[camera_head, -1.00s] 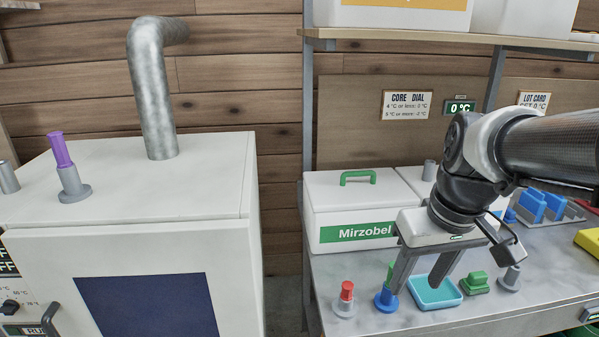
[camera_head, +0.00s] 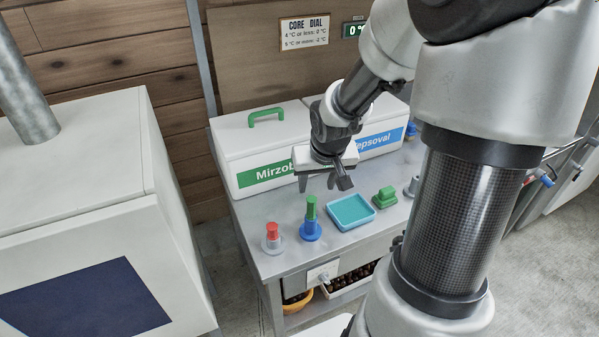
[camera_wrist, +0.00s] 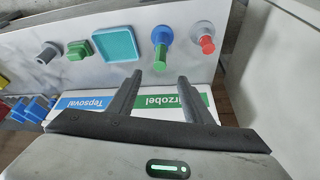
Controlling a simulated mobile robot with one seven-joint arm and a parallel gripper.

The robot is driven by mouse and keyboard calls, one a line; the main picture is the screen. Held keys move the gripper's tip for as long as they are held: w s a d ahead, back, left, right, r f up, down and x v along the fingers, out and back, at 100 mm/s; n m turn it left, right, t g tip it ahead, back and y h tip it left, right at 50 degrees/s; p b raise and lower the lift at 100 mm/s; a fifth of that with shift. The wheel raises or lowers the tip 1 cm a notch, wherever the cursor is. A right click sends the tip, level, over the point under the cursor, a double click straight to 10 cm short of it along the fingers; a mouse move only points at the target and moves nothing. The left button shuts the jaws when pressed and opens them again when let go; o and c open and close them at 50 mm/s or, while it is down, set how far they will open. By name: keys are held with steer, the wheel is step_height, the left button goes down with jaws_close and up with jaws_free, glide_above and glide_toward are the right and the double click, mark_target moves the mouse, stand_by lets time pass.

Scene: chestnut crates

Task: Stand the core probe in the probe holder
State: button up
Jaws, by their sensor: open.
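Nothing in view is labelled as the core probe or probe holder, so I cannot tell which they are. A green peg (camera_head: 311,207) stands upright in a blue round-based holder (camera_head: 311,232) on the bench. A red peg (camera_head: 272,229) stands in a grey round-based holder (camera_head: 273,246) to its left. An empty-looking grey holder (camera_head: 412,187) stands farther right. My gripper (camera_head: 318,183) is open and empty, above the bench near the Mirzobel box. In the wrist view, my gripper (camera_wrist: 160,77) has its fingers apart, with the green peg (camera_wrist: 160,58) beyond them, not touching.
A teal tray (camera_head: 351,211) and a green block (camera_head: 384,197) sit right of the blue holder. The Mirzobel box (camera_head: 250,150) and Tepsoval box (camera_head: 378,135) stand behind. A white cabinet (camera_head: 85,190) is at left. The bench front is clear.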

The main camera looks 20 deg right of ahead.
mark_target(310, 205)
steer(key=b+x, duration=0.6)
steer(key=x, duration=1.1)
steer(key=shift+s+f, duration=0.1)
jaws_close()
steer(key=shift+r+p, duration=0.4)
steer(key=shift+r, duration=0.3)
